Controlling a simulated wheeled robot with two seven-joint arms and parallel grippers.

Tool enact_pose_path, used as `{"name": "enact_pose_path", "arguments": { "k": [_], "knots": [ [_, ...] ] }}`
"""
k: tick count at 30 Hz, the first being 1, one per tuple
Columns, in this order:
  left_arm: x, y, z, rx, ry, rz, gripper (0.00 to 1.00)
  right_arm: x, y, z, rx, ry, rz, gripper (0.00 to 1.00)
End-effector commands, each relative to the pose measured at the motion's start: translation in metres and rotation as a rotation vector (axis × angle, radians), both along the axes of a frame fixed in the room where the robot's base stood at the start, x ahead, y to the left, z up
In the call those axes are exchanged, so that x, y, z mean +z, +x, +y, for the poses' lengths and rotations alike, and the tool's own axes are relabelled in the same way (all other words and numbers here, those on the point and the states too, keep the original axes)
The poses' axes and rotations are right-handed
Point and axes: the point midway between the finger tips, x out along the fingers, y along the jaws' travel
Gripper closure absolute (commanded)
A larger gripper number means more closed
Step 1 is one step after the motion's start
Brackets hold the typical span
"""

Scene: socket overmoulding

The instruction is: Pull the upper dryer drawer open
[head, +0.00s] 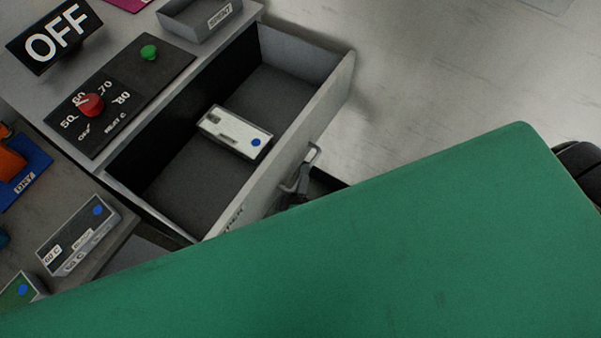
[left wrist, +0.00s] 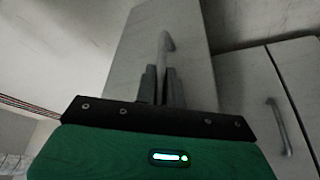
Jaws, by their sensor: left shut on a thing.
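The upper dryer drawer (head: 275,160) stands pulled out from the dryer body in the head view, its dark interior showing. A white block with a blue dot (head: 235,133) lies inside it. The metal bar handle (head: 312,153) is on the drawer's front face. My left gripper (head: 296,190) is at the handle, mostly hidden behind my green arm cover. In the left wrist view its dark fingers (left wrist: 161,84) are shut on the handle (left wrist: 166,45). My right gripper is not in view.
The dryer top carries an OFF sign (head: 54,38), a control panel with a red knob (head: 91,105) and green button (head: 149,52), and a grey tray (head: 200,18). Labelled blocks (head: 77,236) sit at lower left. Another handle (left wrist: 279,124) shows in the left wrist view. Floor beyond the drawer looks clear.

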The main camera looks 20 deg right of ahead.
Motion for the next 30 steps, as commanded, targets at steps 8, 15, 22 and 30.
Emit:
{"name": "enact_pose_path", "arguments": {
  "k": [8,15,22,30],
  "knots": [
    [-0.001,0.0,0.0,0.0,0.001,0.002,0.68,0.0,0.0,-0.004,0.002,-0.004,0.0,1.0],
    [-0.002,-0.002,0.002,0.0,0.001,0.001,0.68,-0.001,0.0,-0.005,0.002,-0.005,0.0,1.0],
    [-0.013,-0.031,0.021,-0.001,0.003,0.003,0.68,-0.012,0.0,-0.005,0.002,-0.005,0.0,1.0],
    [-0.025,-0.081,0.055,-0.002,0.003,0.003,0.68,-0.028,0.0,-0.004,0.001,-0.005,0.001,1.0]
  ]
}}
